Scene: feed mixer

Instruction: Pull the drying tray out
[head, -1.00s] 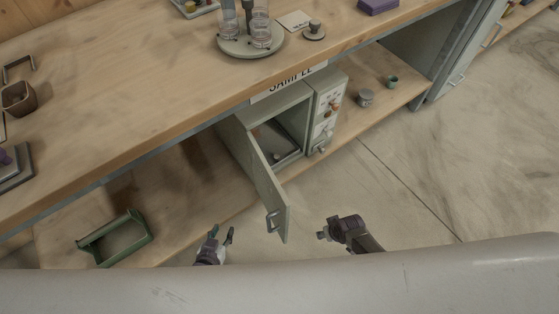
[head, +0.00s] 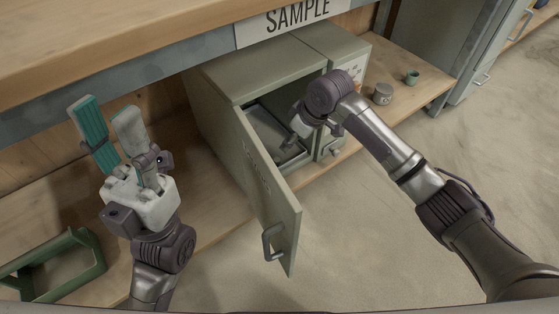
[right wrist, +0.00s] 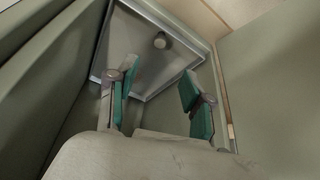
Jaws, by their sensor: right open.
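The grey drying tray (head: 262,128) lies inside the open cabinet (head: 240,72), partly hidden by my right wrist. In the right wrist view, the tray (right wrist: 150,62) has a raised rim and a small round knob (right wrist: 160,41) near its far edge. My right gripper (right wrist: 158,84) is open, its green-padded fingers apart in front of the tray, with nothing between them. In the head view, its fingers are mostly hidden at the cabinet mouth. My left gripper (head: 107,112) is open and empty, left of the cabinet and away from the tray.
The cabinet door (head: 262,185) with its handle (head: 272,242) stands open between my arms. A grey jar (head: 382,94) and green cup (head: 412,77) stand right on the shelf. The workbench (head: 100,45) overhangs above. Floor in front is clear.

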